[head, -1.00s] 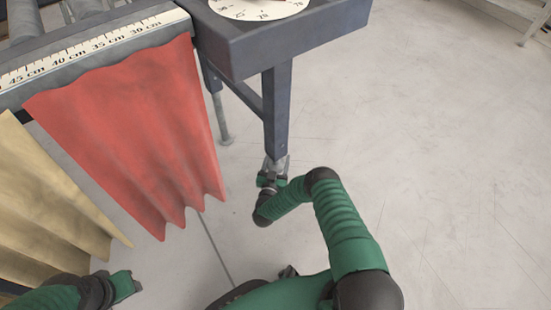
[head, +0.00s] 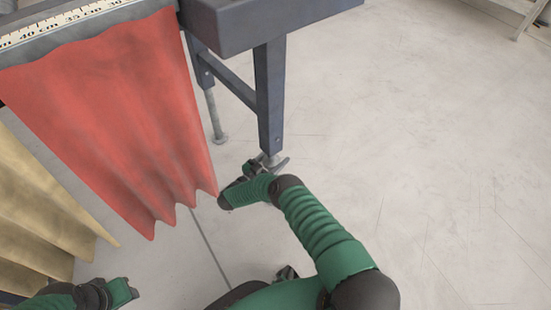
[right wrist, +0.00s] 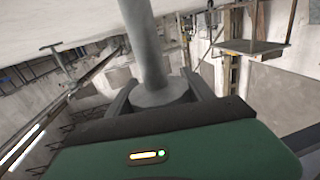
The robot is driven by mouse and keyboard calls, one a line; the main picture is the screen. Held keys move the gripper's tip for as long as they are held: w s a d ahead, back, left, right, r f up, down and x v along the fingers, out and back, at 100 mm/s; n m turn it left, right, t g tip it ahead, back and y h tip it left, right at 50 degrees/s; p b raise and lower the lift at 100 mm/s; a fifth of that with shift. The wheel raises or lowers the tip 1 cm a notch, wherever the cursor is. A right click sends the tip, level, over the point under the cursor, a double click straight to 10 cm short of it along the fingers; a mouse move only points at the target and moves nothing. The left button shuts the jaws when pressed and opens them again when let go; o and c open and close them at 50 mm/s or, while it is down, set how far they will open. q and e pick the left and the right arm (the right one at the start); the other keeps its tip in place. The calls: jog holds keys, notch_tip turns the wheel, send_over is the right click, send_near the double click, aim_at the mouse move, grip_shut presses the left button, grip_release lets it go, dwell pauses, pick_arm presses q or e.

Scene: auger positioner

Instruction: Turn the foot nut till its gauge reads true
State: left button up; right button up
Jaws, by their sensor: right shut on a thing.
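The dark blue-grey frame leg (head: 270,95) stands upright in the head view, with a grey metal foot at its lower end. My right gripper (head: 270,162) is at that foot, low near the floor. In the right wrist view, a grey stem widens into the foot nut (right wrist: 160,93), which sits between the two dark fingers of my right gripper (right wrist: 158,88). The gripper is shut on it. My left gripper (head: 124,291) is at the lower left, away from the leg; its jaw opening is unclear. The gauge dial is out of view now.
A red curtain (head: 115,120) and a tan curtain (head: 45,215) hang at the left below a centimetre ruler (head: 70,18). A second leg with a grey foot (head: 217,125) stands behind. The floor (head: 430,170) at the right is clear.

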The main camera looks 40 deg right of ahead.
jog(key=shift+w+r, duration=0.1)
jog(key=shift+r, duration=0.05)
jog(key=o, duration=1.4)
jog(key=shift+c, duration=0.2)
jog(key=p+v, duration=0.3)
jog(key=v, duration=1.3)
jog(key=shift+s+a, duration=0.25)
jog(key=shift+a, duration=0.1)
jog(key=shift+a, duration=0.1)
